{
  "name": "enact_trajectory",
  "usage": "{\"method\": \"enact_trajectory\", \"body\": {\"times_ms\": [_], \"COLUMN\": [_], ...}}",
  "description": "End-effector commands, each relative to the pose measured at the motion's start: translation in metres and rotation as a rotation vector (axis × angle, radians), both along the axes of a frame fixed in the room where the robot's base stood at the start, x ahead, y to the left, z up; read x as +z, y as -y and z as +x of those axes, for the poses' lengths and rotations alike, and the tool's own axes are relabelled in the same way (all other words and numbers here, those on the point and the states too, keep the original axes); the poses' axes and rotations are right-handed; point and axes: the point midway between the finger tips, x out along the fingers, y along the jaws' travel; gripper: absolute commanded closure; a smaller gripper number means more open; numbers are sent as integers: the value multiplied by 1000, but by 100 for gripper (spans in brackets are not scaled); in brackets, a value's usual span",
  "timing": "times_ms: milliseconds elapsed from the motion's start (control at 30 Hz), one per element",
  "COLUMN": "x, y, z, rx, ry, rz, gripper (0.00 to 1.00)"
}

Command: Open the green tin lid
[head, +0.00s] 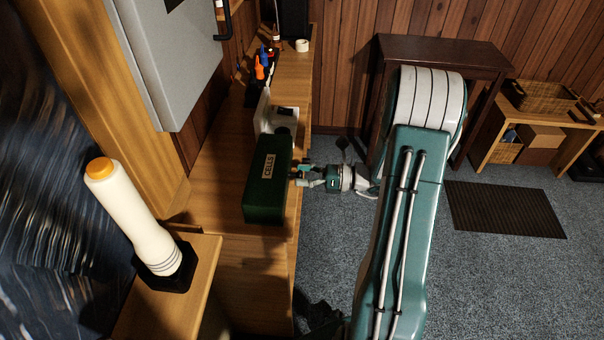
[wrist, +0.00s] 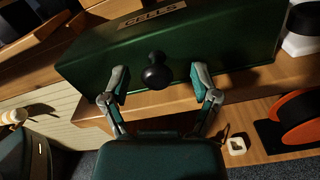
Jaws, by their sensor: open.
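The green tin (head: 268,185) with a "CELLS" label sits on the wooden counter, and it looks closed. In the wrist view the tin (wrist: 215,50) fills the upper middle, with a round dark knob (wrist: 156,75) sticking out from its near face. My gripper (head: 303,176) is beside the tin's right side in the head view. In the wrist view my gripper (wrist: 159,98) is open and empty, one finger on each side of the knob and below it. I cannot tell whether the fingertips touch the tin. The tin's far side is hidden.
A white item (head: 279,116) stands just behind the tin. Orange and blue bottles (head: 262,66) stand farther back. A grey cabinet (head: 170,60) overhangs the counter at left. An orange-and-dark spool (wrist: 298,118) and a small white piece (wrist: 236,146) lie below right in the wrist view.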

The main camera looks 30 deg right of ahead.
Motion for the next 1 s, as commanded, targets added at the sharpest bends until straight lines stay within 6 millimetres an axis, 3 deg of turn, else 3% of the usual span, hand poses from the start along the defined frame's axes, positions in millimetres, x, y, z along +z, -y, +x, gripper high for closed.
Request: {"method": "enact_trajectory", "body": {"times_ms": [233, 400, 433, 767, 1000], "x": [0, 0, 0, 3, 17], "y": [-1, 0, 0, -1, -4], "z": [1, 0, 0, 1, 5], "rx": [0, 0, 0, -1, -2], "ry": [0, 0, 0, -8, -64], "rz": [0, 0, 0, -17, -109], "gripper": [22, 97, 100, 100, 100]}}
